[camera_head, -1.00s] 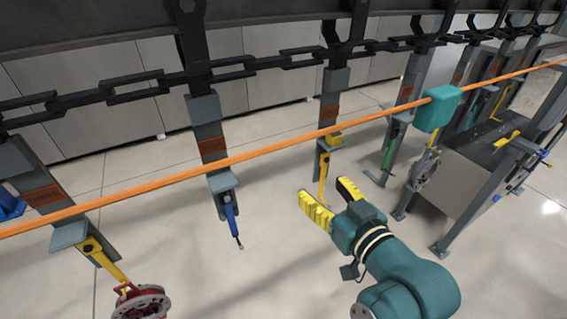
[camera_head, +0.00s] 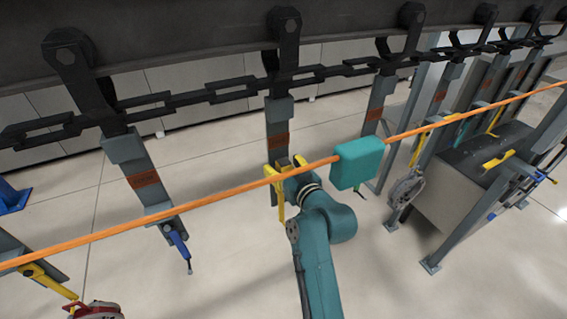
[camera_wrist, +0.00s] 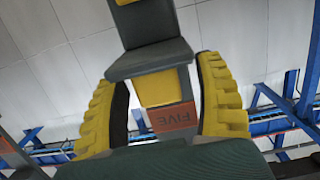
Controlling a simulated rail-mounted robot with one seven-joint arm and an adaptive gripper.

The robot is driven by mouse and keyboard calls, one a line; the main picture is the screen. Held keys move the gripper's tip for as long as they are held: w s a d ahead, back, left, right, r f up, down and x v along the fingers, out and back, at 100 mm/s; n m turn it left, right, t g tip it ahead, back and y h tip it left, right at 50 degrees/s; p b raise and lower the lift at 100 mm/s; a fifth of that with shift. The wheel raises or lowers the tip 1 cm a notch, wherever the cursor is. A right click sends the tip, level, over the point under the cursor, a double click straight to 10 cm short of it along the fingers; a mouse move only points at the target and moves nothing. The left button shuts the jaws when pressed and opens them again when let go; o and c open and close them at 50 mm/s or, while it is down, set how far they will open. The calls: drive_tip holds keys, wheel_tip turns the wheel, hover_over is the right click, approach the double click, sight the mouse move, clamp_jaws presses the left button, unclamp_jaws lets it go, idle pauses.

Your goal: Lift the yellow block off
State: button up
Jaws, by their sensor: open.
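The yellow block (camera_wrist: 159,88) sits on the grey ledge (camera_wrist: 150,60) of a hanging carrier, beside an orange label reading FIVE (camera_wrist: 170,117). The wrist view shows the label upside down. My gripper (camera_wrist: 160,100) is open, with its yellow ribbed fingers on either side of the block and a visible gap to it. In the head view my gripper (camera_head: 285,167) is at the lower end of the carrier (camera_head: 279,122), and the block cannot be clearly told apart from the yellow fingers there. A yellow part (camera_wrist: 125,2) shows beyond the ledge.
An orange bar (camera_head: 200,205) with a teal box (camera_head: 358,163) crosses in front of the carriers. A black chain (camera_head: 225,92) runs above. A neighbouring carrier with a blue hook (camera_head: 179,243) hangs left. A grey bench (camera_head: 455,190) stands right. Open floor lies below.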

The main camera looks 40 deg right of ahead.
sight(286, 164)
clamp_jaws()
idle(0.3)
drive_tip(key=shift+r+b, duration=0.35)
drive_tip(key=shift+r, duration=0.1)
drive_tip(key=shift+s+r+b, duration=0.25)
drive_tip(key=shift+r+b, duration=0.1)
drive_tip(key=shift+r, duration=0.25)
drive_tip(key=shift+s+r+b, duration=0.25)
drive_tip(key=shift+r+b, duration=0.1)
drive_tip(key=shift+r, duration=0.25)
drive_tip(key=f+b+v, duration=0.3)
drive_tip(key=v, duration=1.2)
drive_tip(key=s+f+b+v, duration=0.1)
drive_tip(key=f+b+v, duration=0.3)
drive_tip(key=v, duration=1.1)
